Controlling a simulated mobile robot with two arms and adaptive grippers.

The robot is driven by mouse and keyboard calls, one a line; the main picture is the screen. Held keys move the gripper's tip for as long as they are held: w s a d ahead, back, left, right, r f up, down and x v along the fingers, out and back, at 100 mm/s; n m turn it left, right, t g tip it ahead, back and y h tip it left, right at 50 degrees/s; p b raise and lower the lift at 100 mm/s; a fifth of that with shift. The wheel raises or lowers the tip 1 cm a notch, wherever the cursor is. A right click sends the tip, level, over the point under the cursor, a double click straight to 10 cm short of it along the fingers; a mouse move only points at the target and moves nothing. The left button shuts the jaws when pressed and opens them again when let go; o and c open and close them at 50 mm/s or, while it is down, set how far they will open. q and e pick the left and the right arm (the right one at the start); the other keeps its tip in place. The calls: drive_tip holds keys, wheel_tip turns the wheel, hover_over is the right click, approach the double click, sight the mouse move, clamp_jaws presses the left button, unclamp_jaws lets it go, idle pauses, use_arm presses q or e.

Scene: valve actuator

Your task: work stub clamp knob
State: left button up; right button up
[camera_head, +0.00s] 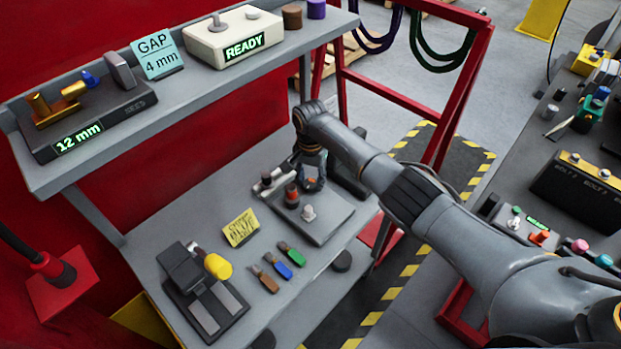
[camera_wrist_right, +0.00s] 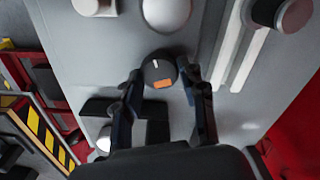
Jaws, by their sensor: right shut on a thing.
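The clamp knob is a dark round knob (camera_wrist_right: 157,68) with a white line and an orange patch, seen between my right fingers in the right wrist view. In the head view it is mostly hidden. My right gripper (camera_wrist_right: 160,88) is shut on the knob from both sides; in the head view the gripper (camera_head: 311,178) points down at the far part of a grey fixture plate (camera_head: 324,228). My left gripper is not in view.
On the plate stand a red-and-dark post (camera_head: 291,195) and a light knob (camera_head: 309,213). Several coloured-handled tools (camera_head: 277,265), a yellow note (camera_head: 240,228) and a dark fixture with a yellow knob (camera_head: 218,266) lie nearer. A shelf (camera_head: 200,85) overhangs the back.

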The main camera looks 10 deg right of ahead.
drive_tip(key=n, duration=0.3)
drive_tip(key=shift+n, duration=0.3)
drive_tip(key=n, duration=0.3)
drive_tip(key=shift+n, duration=0.3)
drive_tip(key=n, duration=0.3)
drive_tip(key=shift+a+n, duration=0.1)
drive_tip(key=shift+n, duration=0.2)
drive_tip(key=n, duration=0.4)
drive_tip(key=shift+n, duration=0.3)
drive_tip(key=n, duration=0.3)
drive_tip(key=shift+n, duration=0.3)
drive_tip(key=n, duration=0.3)
drive_tip(key=shift+s+n, duration=0.1)
drive_tip(key=shift+n, duration=0.2)
drive_tip(key=n, duration=0.4)
drive_tip(key=shift+f+n, duration=0.1)
drive_tip(key=shift+n, duration=0.2)
drive_tip(key=shift+n+b, duration=0.35)
drive_tip(key=shift+n, duration=1.25)
